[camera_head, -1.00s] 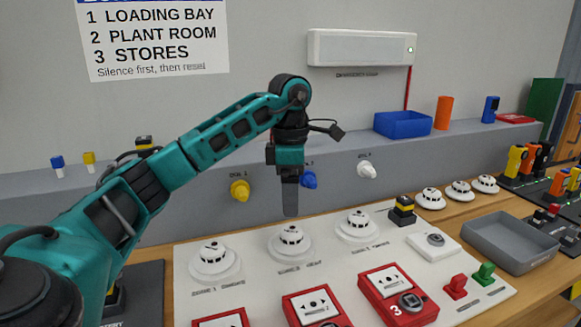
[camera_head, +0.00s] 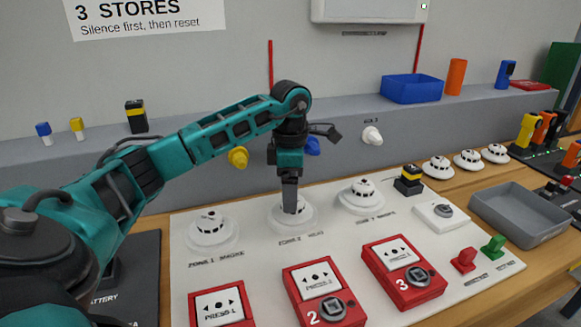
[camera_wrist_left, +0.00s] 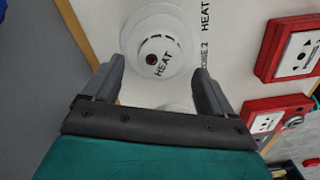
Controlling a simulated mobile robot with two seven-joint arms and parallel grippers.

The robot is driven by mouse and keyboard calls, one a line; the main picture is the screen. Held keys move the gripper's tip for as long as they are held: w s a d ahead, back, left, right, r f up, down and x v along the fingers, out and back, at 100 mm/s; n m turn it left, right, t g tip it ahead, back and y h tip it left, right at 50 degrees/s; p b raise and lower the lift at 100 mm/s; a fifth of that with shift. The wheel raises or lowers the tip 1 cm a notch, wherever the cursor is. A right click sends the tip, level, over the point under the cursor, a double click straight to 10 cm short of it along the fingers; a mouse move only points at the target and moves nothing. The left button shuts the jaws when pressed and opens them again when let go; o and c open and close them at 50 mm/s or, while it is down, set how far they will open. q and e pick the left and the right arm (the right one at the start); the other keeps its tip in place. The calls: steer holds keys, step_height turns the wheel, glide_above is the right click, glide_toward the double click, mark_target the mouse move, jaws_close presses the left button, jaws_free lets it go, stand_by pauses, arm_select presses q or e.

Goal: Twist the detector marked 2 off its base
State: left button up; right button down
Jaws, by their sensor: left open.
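The detector for zone 2 (camera_head: 297,223) is a white dome on a round white base, in the middle of three on the white panel. My right gripper is not in view.
Red call points (camera_head: 324,290) line the panel's front. A black-and-yellow device (camera_head: 408,180) and a grey tray (camera_head: 520,217) are to the right. Several spare detectors (camera_head: 438,167) sit behind the tray.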

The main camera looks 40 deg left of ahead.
arm_select(q)
steer(key=shift+f, duration=1.5)
steer(key=c, duration=1.3)
steer(key=shift+n+p, duration=0.45)
steer(key=shift+n, duration=0.45)
steer(key=shift+s+d+n+p, duration=0.1)
steer(key=shift+n+p, duration=0.2)
steer(key=shift+n, duration=0.7)
steer(key=shift+f, duration=0.1)
